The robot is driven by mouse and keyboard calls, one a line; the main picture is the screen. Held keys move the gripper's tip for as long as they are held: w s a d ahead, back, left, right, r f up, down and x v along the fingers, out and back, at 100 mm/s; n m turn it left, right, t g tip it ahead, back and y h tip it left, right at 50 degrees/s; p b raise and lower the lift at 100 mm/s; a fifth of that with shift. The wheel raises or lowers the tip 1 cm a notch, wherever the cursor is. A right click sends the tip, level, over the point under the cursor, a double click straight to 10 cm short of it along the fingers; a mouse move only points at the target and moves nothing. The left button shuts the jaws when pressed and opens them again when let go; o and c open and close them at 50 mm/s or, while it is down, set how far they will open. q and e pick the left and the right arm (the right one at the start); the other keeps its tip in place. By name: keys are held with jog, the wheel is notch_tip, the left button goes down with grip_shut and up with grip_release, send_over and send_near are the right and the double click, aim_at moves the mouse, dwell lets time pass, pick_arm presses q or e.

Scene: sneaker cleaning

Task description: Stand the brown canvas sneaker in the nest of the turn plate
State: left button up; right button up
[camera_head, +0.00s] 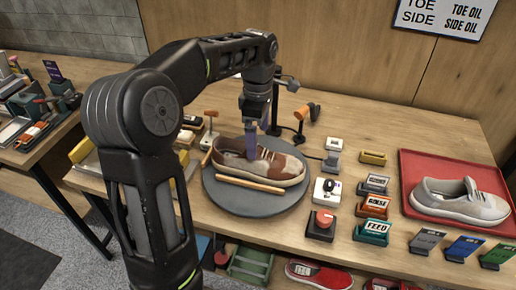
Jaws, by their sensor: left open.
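The brown canvas sneaker (284,169) is on the round grey turn plate (222,197), with its toe to the right. A light wooden bar (248,184) lies along its near side on the plate. My left gripper (251,157) points down at the shoe's opening and is open. Its fingertips overlap the shoe, and I cannot tell whether they touch it. The far side of the nest is hidden behind the shoe. My right gripper is not in view.
A grey sneaker (455,200) rests on a red tray (418,165) at the right. Small labelled blocks, including FEED (374,232), and a red-topped button box (321,224) stand right of the plate. A stand with an orange-ended lamp (307,113) is behind it.

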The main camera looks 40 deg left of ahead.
pick_arm(q)
notch_tip(320, 180, up, 5)
jog(key=shift+r+p, duration=0.1)
jog(key=shift+p, duration=0.35)
dwell(0.4)
